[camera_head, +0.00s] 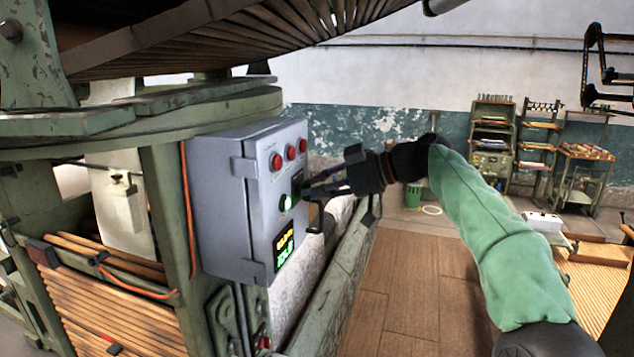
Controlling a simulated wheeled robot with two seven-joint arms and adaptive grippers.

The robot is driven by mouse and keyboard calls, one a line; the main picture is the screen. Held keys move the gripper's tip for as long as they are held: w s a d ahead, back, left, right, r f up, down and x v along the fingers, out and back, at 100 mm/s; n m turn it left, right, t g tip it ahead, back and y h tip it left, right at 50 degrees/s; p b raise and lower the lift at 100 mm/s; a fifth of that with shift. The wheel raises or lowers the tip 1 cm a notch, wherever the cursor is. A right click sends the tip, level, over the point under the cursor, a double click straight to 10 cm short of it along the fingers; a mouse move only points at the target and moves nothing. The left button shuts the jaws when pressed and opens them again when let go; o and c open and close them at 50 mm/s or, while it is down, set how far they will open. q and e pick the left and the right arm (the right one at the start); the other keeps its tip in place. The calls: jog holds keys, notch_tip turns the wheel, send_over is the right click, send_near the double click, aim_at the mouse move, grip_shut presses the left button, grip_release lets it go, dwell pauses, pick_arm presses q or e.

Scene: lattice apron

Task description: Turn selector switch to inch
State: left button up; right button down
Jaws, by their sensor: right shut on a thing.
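A grey control box (232,205) is mounted on the green machine frame at the centre left. Its front plate carries several red buttons (290,153), a lit green button (286,203) and a small display (284,248) with orange and green characters. A dark selector switch (297,183) sits between the red buttons and the display, partly hidden by my fingers. My right gripper (308,189) comes from the right and is shut on the selector switch. The switch's pointing direction and its labels are too small or covered to read. My left gripper is not in view.
The green machine frame (165,215) with slatted wood surrounds the box, and wooden slats hang overhead (190,40). An orange cable (186,215) runs down beside the box. The wooden floor (400,290) is clear. Shelves (492,140) and a green bin (413,194) stand at the back.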

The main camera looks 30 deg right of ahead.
jog(key=shift+w+d+f+m+g+y+p, duration=0.1)
jog(key=shift+f+m+g+y+p, duration=0.2)
jog(key=shift+m+y+p, duration=0.35)
jog(key=shift+a+f+m+g+y+p, duration=0.15)
jog(key=shift+m+g+y+p, duration=0.15)
jog(key=shift+m, duration=0.65)
jog(key=shift+w+d+f+m+g+y+p, duration=0.15)
jog(key=shift+f+m+g+y+p, duration=0.2)
jog(key=shift+m+y, duration=0.35)
jog(key=shift+s, duration=0.1)
jog(key=c, duration=1.1)
grip_release()
jog(key=shift+r, duration=0.25)
jog(key=shift+r, duration=0.15)
jog(key=v, duration=1.2)
